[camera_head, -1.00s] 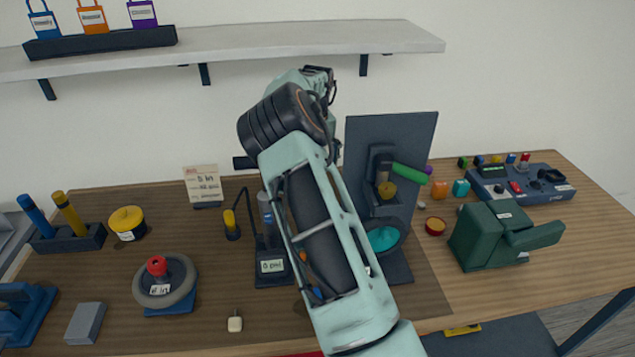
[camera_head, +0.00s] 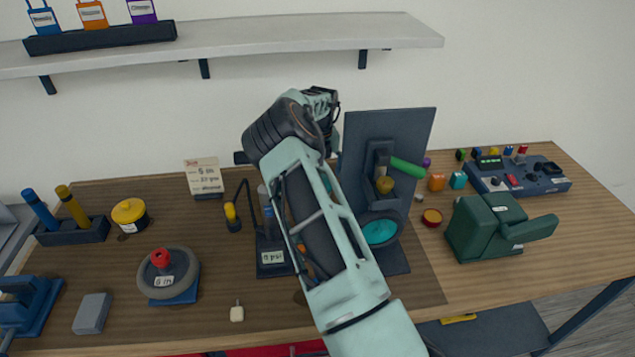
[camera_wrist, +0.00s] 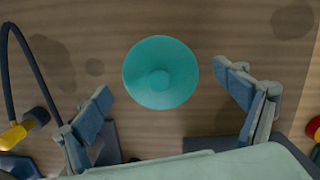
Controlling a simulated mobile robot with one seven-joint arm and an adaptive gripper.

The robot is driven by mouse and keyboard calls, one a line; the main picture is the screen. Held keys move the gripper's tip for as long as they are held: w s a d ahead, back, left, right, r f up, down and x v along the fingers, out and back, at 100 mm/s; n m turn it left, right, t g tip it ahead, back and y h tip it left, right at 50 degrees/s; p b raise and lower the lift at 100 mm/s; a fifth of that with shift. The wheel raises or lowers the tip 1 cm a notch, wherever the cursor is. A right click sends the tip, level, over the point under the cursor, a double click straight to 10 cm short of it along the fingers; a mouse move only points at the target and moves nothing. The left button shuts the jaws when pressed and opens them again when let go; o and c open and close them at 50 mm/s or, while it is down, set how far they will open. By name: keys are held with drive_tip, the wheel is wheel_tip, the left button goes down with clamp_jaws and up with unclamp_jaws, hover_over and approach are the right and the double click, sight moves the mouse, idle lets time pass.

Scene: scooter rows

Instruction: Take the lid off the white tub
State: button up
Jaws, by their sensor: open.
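No white tub wall shows; anything beneath the disc is hidden. In the head view my arm covers the gripper and the area behind it. A teal round face (camera_head: 381,232) shows in the dark stand to the arm's right; I cannot tell whether it is the same thing.
The dark upright board (camera_head: 410,125) stands close right of my arm. A pump (camera_head: 272,258) with a black hose is close left. A yellow-lidded pot (camera_head: 129,214) stands left.

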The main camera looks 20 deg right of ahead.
drive_tip(key=shift+s+f, duration=0.1)
drive_tip(key=c, duration=2.5)
